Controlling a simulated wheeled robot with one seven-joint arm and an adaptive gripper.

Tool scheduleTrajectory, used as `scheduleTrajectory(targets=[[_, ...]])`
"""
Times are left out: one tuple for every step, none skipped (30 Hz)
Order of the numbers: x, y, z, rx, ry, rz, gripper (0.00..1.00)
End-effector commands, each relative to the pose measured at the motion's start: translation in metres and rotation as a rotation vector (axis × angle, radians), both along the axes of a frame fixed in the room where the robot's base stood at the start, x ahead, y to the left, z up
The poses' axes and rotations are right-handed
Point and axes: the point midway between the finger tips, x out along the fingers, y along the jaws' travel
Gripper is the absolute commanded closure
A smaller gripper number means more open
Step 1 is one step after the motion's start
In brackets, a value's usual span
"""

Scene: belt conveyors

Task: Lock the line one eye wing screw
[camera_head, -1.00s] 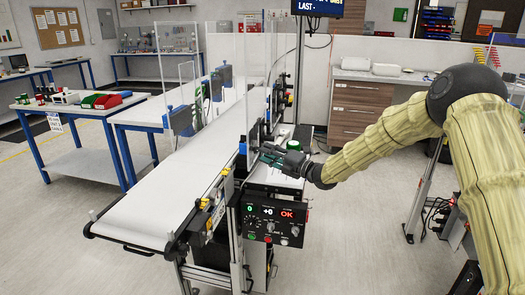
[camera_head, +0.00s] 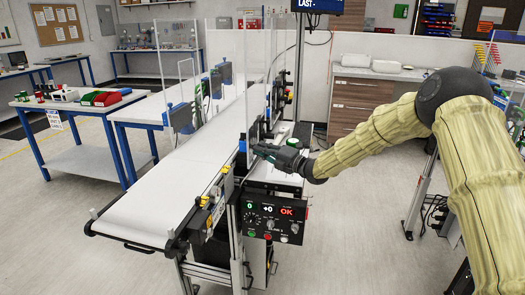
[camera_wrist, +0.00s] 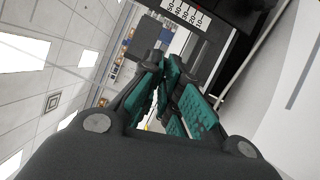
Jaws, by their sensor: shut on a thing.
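My gripper (camera_head: 258,150) is at the near conveyor's side, reaching in from the right beside the small uprights just above the control box. In the wrist view its teal-padded fingers (camera_wrist: 172,78) are close together, shut on a small dark part. That part fits the eye wing screw, but it is almost wholly hidden by the fingers, and its turn angle cannot be read. A blue-and-black sensor unit (camera_head: 243,146) stands at the belt edge right by the fingertips.
The control box (camera_head: 270,222) with a lit OK sits below my gripper. Clear upright panels (camera_head: 252,65) rise along the belt (camera_head: 165,200). A scale with numbers (camera_wrist: 185,14) shows near the fingers in the wrist view. Behind my arm is a drawer cabinet (camera_head: 358,105).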

Motion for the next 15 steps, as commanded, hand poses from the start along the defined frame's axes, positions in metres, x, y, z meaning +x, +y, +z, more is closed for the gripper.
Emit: scheduleTrajectory(targets=[[-0.0001, -0.0002, 0.0001, 0.0, 0.002, 0.0, 1.0], [0.0, -0.0003, 0.0001, 0.001, 0.005, 0.0, 1.0], [0.0, -0.0003, 0.0002, 0.002, 0.011, 0.0, 1.0], [0.0, -0.0004, 0.0002, 0.003, 0.015, 0.0, 1.0], [-0.0001, -0.0005, 0.0003, 0.004, 0.022, 0.0, 1.0], [0.0, -0.0007, 0.0004, 0.007, 0.034, -0.001, 1.0], [0.0001, -0.0007, 0.0007, 0.01, 0.044, -0.001, 1.0], [0.0, -0.0007, 0.0009, 0.013, 0.056, -0.001, 1.0], [0.0, -0.0005, 0.0015, 0.018, 0.074, -0.001, 1.0], [0.0, -0.0002, 0.002, 0.022, 0.089, 0.0, 1.0], [-0.0001, 0.0, 0.0025, 0.027, 0.107, 0.0, 1.0], [-0.0001, 0.0, 0.0029, 0.033, 0.133, 0.0, 1.0], [-0.0002, -0.0002, 0.0031, 0.039, 0.154, 0.0, 1.0], [-0.0002, -0.0003, 0.0035, 0.045, 0.176, 0.0, 1.0], [-0.0002, -0.0002, 0.0039, 0.053, 0.208, 0.0, 1.0]])
